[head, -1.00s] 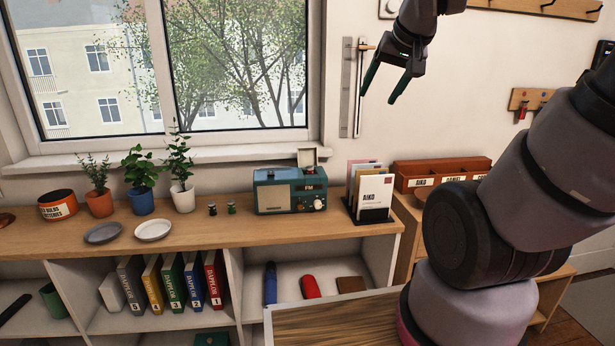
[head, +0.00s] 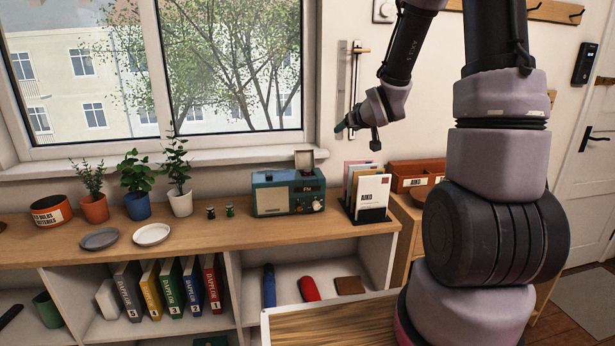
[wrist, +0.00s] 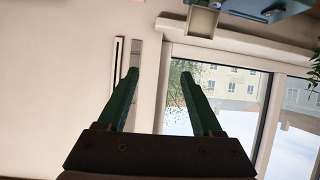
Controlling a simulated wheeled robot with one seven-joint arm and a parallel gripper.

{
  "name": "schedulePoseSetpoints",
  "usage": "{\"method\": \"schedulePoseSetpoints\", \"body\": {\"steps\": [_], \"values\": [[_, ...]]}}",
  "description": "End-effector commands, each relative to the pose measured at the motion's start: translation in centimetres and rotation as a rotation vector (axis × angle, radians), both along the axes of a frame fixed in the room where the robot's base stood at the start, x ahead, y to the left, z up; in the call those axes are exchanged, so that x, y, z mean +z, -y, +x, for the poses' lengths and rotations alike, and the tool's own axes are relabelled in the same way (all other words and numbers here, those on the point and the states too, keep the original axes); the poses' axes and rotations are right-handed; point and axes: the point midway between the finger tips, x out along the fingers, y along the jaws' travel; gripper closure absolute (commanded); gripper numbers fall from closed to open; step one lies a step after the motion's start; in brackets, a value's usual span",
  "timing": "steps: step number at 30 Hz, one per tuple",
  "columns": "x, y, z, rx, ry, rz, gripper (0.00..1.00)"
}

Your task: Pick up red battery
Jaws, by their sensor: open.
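Two small battery-like cylinders stand upright on the wooden shelf top, left of the radio, in the head view. The left one (head: 211,212) looks dark, the right one (head: 230,211) greenish; they are too small for me to make out a red one for certain. My gripper (head: 343,126) is raised in front of the wall right of the window, well above and to the right of them. In the wrist view my gripper (wrist: 158,75) is open, with nothing between its fingers. Neither cylinder shows there.
A teal radio (head: 288,193) stands right of the cylinders, and a letter rack (head: 372,215) beyond it. Potted plants (head: 137,178) and two plates (head: 152,234) are to the left. A red object (head: 309,289) lies in the lower compartment. Shelf top before the cylinders is clear.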

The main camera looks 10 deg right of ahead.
Motion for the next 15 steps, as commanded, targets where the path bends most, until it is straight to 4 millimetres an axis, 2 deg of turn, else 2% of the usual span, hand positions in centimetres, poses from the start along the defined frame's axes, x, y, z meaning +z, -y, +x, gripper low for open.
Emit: {"method": "schedulePoseSetpoints", "body": {"steps": [1,7,12,15], "values": [[-2.3,-0.2,1.0,0.028,0.02,0.001,0.33],[-8.4,-2.1,3.1,0.151,0.165,0.024,0.33],[-13.0,-4.0,2.7,0.237,0.295,0.075,0.33],[-14.8,-5.0,1.9,0.271,0.364,0.102,0.33]]}}
